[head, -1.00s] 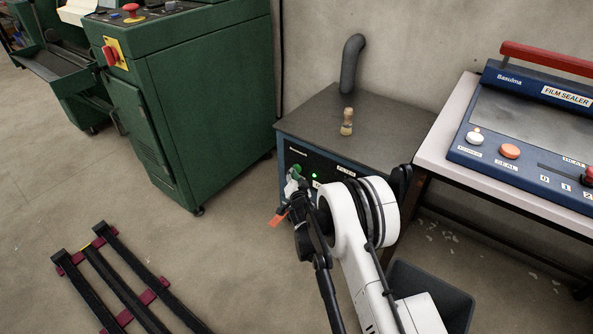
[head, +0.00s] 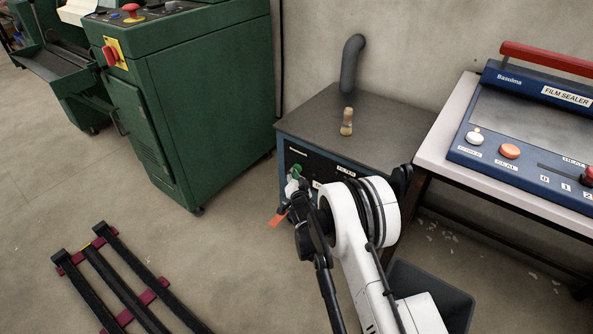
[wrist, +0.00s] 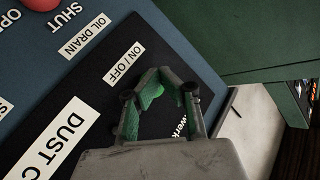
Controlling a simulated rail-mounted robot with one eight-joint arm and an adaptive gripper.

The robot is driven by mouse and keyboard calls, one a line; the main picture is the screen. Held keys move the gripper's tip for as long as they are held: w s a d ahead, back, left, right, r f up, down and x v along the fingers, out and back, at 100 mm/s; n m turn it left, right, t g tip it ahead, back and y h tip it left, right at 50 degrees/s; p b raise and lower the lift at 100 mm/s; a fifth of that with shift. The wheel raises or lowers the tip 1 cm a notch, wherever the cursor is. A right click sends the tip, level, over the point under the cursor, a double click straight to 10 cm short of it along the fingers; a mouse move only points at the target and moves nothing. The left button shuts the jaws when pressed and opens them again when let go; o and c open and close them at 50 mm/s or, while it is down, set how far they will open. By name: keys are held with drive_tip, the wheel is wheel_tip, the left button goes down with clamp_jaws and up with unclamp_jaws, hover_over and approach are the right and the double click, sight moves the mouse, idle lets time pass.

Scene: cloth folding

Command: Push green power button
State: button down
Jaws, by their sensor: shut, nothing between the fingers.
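The green power button (head: 297,169) is on the dark front panel of the blue-sided dust collector (head: 330,178). My gripper (head: 292,184) is shut and empty, with its tips at the button; contact itself is hard to make out. In the wrist view, the shut fingers (wrist: 161,76) reach the panel beside the "ON/OFF" label (wrist: 124,63). No lit green lamp shows on the panel in the head view.
A brush (head: 347,122) and a grey pipe (head: 351,65) stand on top of the cabinet. A green machine (head: 210,110) is at left, a film sealer (head: 530,125) at right. A dark bin (head: 447,298) sits below my arm. A red knob (wrist: 40,3) is near the panel.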

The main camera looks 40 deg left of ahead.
drive_tip(key=shift+s, duration=3.1)
